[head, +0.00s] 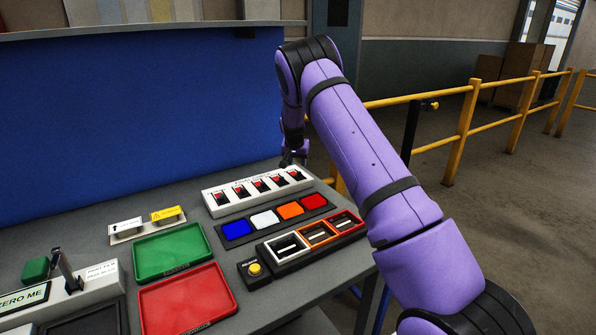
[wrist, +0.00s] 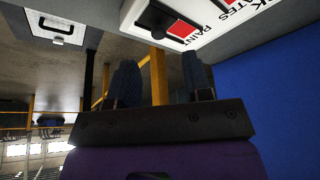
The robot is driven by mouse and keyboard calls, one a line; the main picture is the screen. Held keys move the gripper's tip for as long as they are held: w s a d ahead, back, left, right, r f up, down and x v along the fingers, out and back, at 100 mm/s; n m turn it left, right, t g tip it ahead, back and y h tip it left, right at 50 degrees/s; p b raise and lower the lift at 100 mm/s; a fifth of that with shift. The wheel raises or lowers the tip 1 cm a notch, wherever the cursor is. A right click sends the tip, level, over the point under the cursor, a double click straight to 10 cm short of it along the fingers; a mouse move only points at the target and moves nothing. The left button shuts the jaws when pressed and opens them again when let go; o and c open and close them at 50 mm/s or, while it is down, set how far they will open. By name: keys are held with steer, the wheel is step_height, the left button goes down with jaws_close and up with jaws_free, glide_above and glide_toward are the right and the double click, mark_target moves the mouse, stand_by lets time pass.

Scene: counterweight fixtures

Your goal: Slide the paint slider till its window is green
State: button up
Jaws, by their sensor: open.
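A white panel (head: 257,191) on the bench carries a row of several sliders with red windows and dark knobs. In the wrist view a slider's red window (wrist: 182,29) and black knob (wrist: 155,19) show at the top, beside lettering that reads PAINT. No green window shows on this panel. My gripper (head: 290,161) is at the far right end of the panel, apparently above or just behind it; the exact gap is unclear. In the wrist view my gripper (wrist: 162,72) is open, its two dark fingers apart with nothing between them.
In front lie blue, white, orange and red tiles (head: 265,220), a black tray with framed slots (head: 313,238), a yellow button (head: 255,269), a green tray (head: 169,252) and a red tray (head: 187,300). A blue board (head: 140,120) stands behind; a yellow railing (head: 460,130) is right.

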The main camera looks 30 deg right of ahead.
mark_target(299, 173)
steer(key=x, duration=0.6)
steer(key=shift+d+r, duration=0.1)
jaws_close()
